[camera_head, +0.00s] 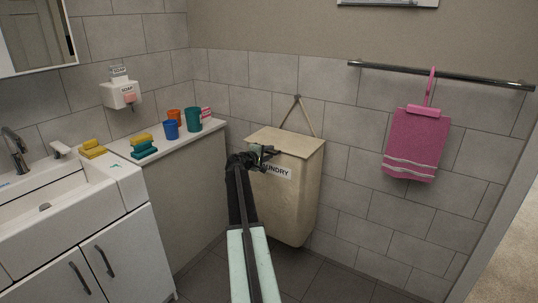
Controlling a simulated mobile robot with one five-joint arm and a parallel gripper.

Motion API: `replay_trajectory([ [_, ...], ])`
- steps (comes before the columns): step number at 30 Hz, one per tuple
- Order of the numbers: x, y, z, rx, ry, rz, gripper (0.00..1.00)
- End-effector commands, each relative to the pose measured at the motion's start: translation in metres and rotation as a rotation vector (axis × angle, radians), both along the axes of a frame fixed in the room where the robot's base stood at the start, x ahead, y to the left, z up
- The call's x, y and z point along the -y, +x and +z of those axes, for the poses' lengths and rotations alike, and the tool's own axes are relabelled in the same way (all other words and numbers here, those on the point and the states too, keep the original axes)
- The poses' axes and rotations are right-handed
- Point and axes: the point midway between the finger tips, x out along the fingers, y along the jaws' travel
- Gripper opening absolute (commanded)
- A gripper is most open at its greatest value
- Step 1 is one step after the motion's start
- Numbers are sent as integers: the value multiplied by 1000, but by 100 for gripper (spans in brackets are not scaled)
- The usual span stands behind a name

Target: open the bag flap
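A cream laundry bag (292,205) with a "LAUNDRY" label hangs by a strap from a hook on the tiled wall, in the middle of the head view. Its flap (295,142) lies over the top and looks closed. My gripper (268,152) is in front of the bag, by the flap's front edge near its left side. It overlaps the flap's edge in the picture, and I cannot tell whether it touches it. The fingers are small and dark, so their opening is unclear. My arm hides the bag's lower left side and part of the label.
A counter (205,137) on the left holds several cups, sponges and a small pink-and-white item. A sink (45,205) and cabinet stand at the far left. A pink towel (415,145) hangs from a rail (460,76) at right. Floor shows below the bag.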

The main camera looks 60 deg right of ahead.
Motion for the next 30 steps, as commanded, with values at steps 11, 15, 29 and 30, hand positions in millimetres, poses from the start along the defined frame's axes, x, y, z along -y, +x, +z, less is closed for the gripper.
replay_trajectory([
  [11,0,0,0,1,1,-1,0],
  [15,0,-1,0,1,1,-1,0],
  [29,0,-1,0,1,1,-2,0],
  [30,0,-1,0,1,1,-2,0],
])
